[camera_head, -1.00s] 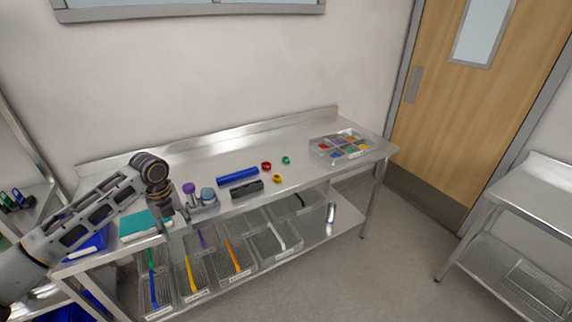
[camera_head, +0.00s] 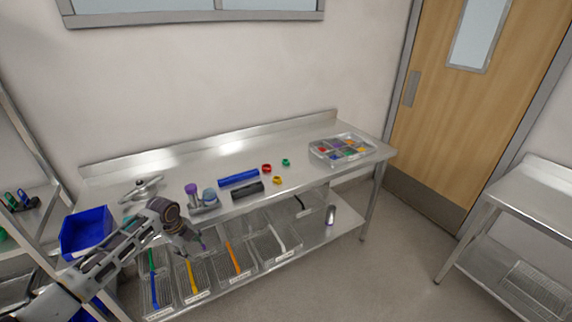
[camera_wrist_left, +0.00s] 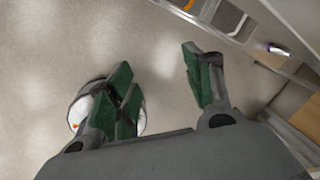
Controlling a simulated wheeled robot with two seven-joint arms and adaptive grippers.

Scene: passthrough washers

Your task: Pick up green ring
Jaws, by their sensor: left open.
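A small green ring (camera_head: 286,162) lies on the steel table (camera_head: 310,181), toward its back right. A red ring (camera_head: 266,168) and a yellow ring (camera_head: 277,180) lie close to it on its left. My left gripper (camera_head: 196,246) is in front of the table's front edge, low and well to the left of the green ring. In the left wrist view, my left gripper (camera_wrist_left: 165,92) has its green-padded fingers spread with nothing between them, over the floor. My right gripper shows in neither view.
A clear compartment box (camera_head: 342,150) with coloured parts stands at the table's right end. Blue (camera_head: 238,178) and black (camera_head: 247,190) bars lie left of the rings. Purple-topped containers (camera_head: 192,190) stand farther left.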

